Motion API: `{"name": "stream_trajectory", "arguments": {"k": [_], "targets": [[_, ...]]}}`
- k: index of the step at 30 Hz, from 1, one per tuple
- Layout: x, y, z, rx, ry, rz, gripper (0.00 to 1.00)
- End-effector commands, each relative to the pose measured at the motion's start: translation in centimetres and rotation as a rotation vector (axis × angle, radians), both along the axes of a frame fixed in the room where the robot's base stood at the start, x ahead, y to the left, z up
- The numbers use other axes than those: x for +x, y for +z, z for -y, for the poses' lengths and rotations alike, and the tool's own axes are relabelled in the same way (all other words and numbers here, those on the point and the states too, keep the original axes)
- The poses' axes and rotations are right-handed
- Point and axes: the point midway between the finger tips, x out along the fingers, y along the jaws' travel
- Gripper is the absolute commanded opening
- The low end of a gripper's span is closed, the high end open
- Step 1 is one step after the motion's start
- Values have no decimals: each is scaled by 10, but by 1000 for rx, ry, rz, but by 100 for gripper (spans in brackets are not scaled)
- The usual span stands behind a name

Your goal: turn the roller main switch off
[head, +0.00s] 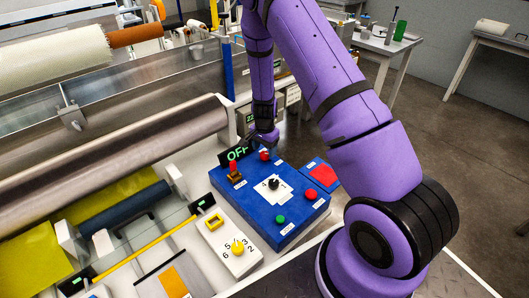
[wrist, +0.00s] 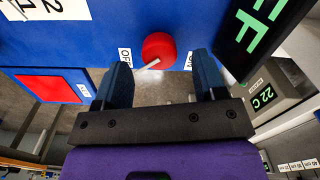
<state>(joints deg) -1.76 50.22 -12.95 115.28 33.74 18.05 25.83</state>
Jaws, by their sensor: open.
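The blue control panel (head: 240,190) carries a red rotary switch (head: 264,155) at its far edge, just below my gripper (head: 264,138). In the wrist view the red switch (wrist: 160,47) sits between labels OFF on the left and ON on the right. Its white pointer slants down-left, toward the OFF side. My gripper (wrist: 161,80) is open, its two dark blue fingers apart on either side of the switch and a little short of it, holding nothing. A display (head: 237,152) beside the switch reads OFF in green. Whether a finger touches the switch cannot be told.
A red-handled lever (head: 234,172), a black knob (head: 273,184), a green button (head: 280,219) and a red button (head: 311,194) share the panel. A white box with a yellow knob (head: 238,248) stands in front. Metal rollers (head: 110,160) lie left. A 22 C display (wrist: 262,98) is near the fingers.

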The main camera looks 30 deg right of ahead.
Motion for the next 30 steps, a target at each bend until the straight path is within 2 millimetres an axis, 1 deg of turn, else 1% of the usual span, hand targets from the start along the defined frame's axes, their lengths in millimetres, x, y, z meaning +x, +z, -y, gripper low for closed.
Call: {"name": "stream_trajectory", "arguments": {"k": [1,6,9,13,18,30], "targets": [[1,11,-1,0,2,3,65],[1,44,-1,-1,2,4,65],[0,60,-1,-1,2,4,65],[1,76,-1,0,1,2,65],[0,84,0,0,1,0,65],[0,85,0,0,1,0,65]]}}
